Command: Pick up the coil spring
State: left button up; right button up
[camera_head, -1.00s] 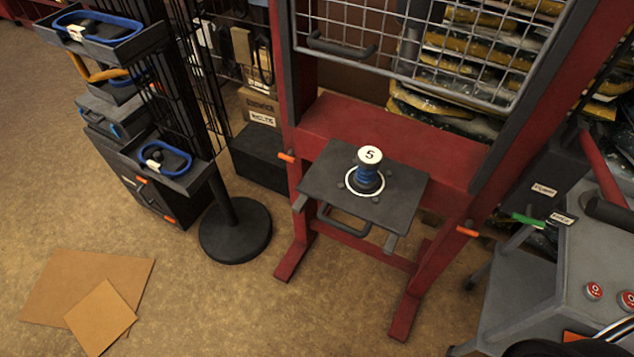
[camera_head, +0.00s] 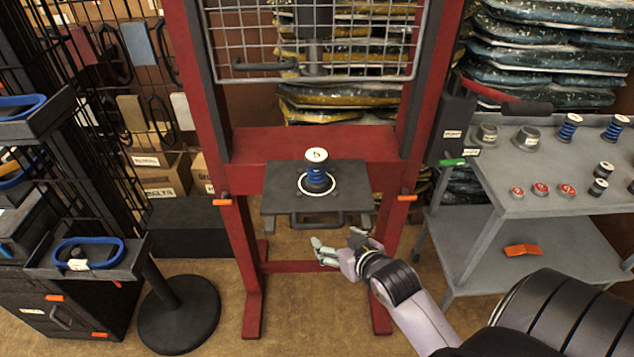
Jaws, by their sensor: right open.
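A blue coil spring (camera_head: 316,180) with a white cap marked with a number stands upright inside a white ring on the dark plate (camera_head: 281,195) of a red press frame. Two more blue coil springs, a left one (camera_head: 568,128) and a right one (camera_head: 614,128), stand on the grey cart at the right. My right gripper (camera_head: 338,243) is open and empty, in front of and lower in the picture than the plate, apart from the spring. My left gripper is out of view.
The red frame (camera_head: 248,255) carries a wire mesh guard (camera_head: 310,40) above the plate. The grey cart (camera_head: 500,180) holds red-topped buttons and metal cylinders. A black stand with trays (camera_head: 105,268) is at the left. Floor shows in front of the frame.

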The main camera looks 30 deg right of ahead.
notch_tip(320, 180, up, 14)
jog(key=d+t, duration=0.2)
jog(key=t, duration=0.2)
jog(key=p, duration=0.1)
send_near(320, 158)
jog(key=shift+h, duration=0.4)
jog(key=w, duration=0.3)
jog(key=w+f, duration=0.1)
jog(key=w, duration=0.1)
jog(key=shift+w+a, duration=0.25)
jog(key=shift+a, duration=0.05)
jog(key=shift+w+d+f, duration=0.1)
jog(key=shift+w+f, duration=0.1)
jog(key=shift+w, duration=0.3)
jog(key=x, duration=0.2)
jog(key=p+x, duration=0.1)
jog(key=x, duration=0.1)
jog(key=shift+w+d+p, duration=0.3)
jog(key=shift+w+d, duration=0.05)
jog(key=shift+d, duration=0.1)
jog(key=shift+w+f, duration=0.1)
jog(key=shift+w, duration=0.1)
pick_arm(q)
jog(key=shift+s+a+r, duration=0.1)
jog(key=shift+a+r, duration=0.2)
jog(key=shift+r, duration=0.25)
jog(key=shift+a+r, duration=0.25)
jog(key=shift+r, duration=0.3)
pick_arm(e)
jog(key=shift+c, duration=0.2)
